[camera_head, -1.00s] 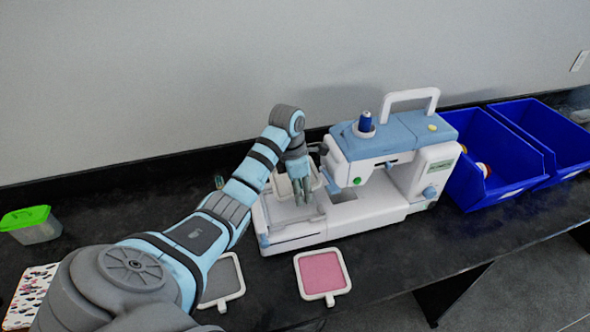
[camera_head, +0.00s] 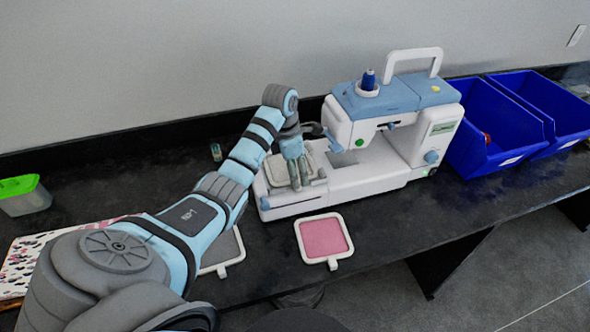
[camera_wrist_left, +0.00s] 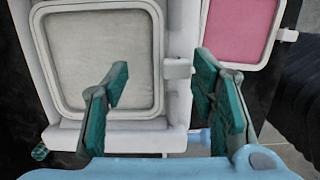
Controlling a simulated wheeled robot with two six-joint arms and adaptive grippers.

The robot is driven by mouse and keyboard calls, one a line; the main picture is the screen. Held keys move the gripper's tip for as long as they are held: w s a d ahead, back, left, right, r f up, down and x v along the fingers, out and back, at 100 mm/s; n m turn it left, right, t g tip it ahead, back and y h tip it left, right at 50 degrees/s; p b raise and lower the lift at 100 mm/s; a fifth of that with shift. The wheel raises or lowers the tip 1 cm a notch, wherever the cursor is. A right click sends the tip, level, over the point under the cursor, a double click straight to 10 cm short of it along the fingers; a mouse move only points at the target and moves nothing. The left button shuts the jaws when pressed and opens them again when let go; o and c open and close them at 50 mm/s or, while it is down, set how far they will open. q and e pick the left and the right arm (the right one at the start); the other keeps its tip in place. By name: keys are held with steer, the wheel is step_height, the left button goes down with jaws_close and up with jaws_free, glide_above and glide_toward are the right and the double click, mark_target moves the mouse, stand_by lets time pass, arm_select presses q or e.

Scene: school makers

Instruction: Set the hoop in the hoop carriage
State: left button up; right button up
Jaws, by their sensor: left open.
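A white-framed hoop with cream cloth (camera_head: 278,170) lies on the carriage at the left end of the white and blue sewing machine (camera_head: 375,172). In the left wrist view the cream hoop (camera_wrist_left: 95,60) lies flat within the pale hoop carriage (camera_wrist_left: 178,105), its small tab pointing right. My left gripper (camera_head: 297,178) is over the hoop's right side. In the wrist view its green-padded fingers (camera_wrist_left: 165,102) are open, one over the cloth and one right of the tab, with nothing gripped. Whether the hoop is fully seated cannot be told. My right gripper is not in view.
A pink hoop (camera_head: 323,238) and a partly hidden grey hoop (camera_head: 228,250) lie on the dark table in front. Blue bins (camera_head: 500,160) stand right of the machine. A green-lidded box (camera_head: 25,195) and a patterned sheet (camera_head: 35,252) are at left.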

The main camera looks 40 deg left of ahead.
arm_select(q)
steer(key=shift+r, duration=0.4)
step_height(320, 180, up, 4)
steer(key=shift+s+a+r+p, duration=0.1)
steer(key=shift+s+p, duration=0.05)
steer(key=shift+p, duration=0.65)
step_height(320, 180, up, 7)
steer(key=s+p, duration=0.1)
steer(key=p, duration=0.5)
steer(key=shift+a, duration=0.3)
